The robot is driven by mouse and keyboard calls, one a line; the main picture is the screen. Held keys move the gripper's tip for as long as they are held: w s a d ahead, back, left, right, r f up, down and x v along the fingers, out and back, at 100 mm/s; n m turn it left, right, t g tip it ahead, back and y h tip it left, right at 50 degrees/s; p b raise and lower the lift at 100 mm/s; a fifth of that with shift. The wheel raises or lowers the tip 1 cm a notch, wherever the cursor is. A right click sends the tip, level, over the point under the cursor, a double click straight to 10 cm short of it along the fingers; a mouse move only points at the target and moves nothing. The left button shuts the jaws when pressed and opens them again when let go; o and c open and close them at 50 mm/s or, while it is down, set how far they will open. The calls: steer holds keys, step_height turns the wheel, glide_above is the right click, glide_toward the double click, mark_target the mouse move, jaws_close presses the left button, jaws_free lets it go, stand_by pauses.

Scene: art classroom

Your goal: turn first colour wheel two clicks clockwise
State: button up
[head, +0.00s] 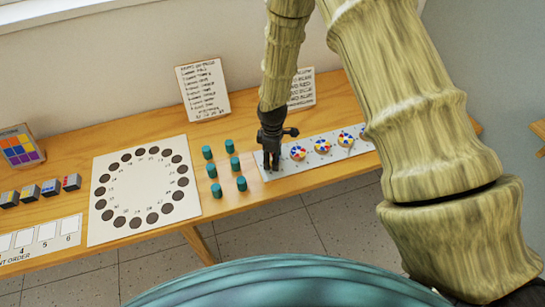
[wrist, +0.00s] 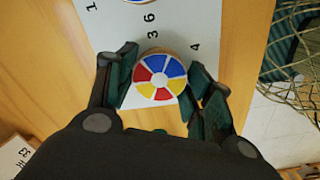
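A white strip (head: 310,158) on the wooden table carries a row of round colour wheels with red, yellow and blue sectors. The wheel at the strip's left end is hidden by my gripper (head: 271,160) in the head view. In the wrist view that colour wheel (wrist: 158,78) lies between the fingers of my gripper (wrist: 160,82), blue at the top, red at left, yellow at the bottom. The fingers stand close beside its left and right edges; I cannot tell whether they press on it. Further wheels (head: 298,153) and (head: 322,146) follow to the right.
Several teal pegs (head: 228,146) stand left of the strip. A white board with a ring of dark discs (head: 140,220) lies further left. Two written cards (head: 203,90) and (head: 301,88) lean against the wall behind. The table's front edge is close to the strip.

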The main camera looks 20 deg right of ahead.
steer(key=c, duration=0.3)
steer(key=shift+c, duration=0.2)
steer(key=shift+m, duration=0.4)
steer(key=m+b, duration=0.1)
steer(key=m, duration=0.3)
steer(key=shift+m, duration=0.3)
steer(key=m+b, duration=0.1)
steer(key=m, duration=1.1)
steer(key=shift+m, duration=0.3)
steer(key=m, duration=0.5)
steer(key=shift+w+m, duration=0.1)
steer(key=shift+m, duration=0.3)
